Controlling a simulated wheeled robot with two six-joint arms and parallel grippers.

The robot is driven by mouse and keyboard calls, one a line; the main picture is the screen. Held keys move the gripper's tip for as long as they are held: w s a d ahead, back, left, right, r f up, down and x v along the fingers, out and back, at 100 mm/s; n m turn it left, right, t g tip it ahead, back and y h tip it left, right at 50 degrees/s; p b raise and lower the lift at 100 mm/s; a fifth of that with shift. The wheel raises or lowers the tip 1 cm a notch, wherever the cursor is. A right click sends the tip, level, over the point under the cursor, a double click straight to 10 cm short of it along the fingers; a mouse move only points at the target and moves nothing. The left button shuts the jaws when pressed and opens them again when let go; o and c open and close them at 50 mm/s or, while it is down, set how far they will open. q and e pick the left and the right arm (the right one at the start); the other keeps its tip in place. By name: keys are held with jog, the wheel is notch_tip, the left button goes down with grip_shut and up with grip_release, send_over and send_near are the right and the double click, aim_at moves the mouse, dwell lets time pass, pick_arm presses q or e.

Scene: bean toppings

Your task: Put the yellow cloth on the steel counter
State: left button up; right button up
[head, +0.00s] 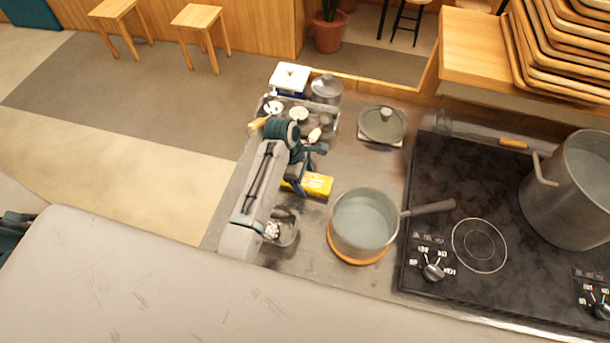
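The yellow cloth (318,184) is a small bright yellow patch at the left part of the steel counter (352,163), just left of and behind the pot. My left gripper (311,168) is directly over and beside it, and its dark parts hide the cloth's left end. I cannot tell whether the fingers are open or shut on the cloth, or whether the cloth rests fully on the counter. My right gripper is not in view.
A grey pot (364,222) stands on an orange ring right of the cloth, its handle pointing right. A lidded pot (382,124) and small containers (299,114) stand behind. A black cooktop (460,180) with a large pot (572,190) is at right. A glass (285,228) stands near my arm.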

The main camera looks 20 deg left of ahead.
pick_arm(q)
jog(key=shift+w+a+r, duration=0.15)
jog(key=shift+w+r, duration=0.05)
jog(key=shift+r, duration=0.05)
jog(key=v, duration=1.1)
jog(key=shift+r+b, duration=0.25)
jog(key=shift+b, duration=0.15)
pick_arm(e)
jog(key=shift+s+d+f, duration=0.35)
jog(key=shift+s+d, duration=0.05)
pick_arm(q)
jog(key=shift+s, duration=0.1)
jog(key=shift+f, duration=0.1)
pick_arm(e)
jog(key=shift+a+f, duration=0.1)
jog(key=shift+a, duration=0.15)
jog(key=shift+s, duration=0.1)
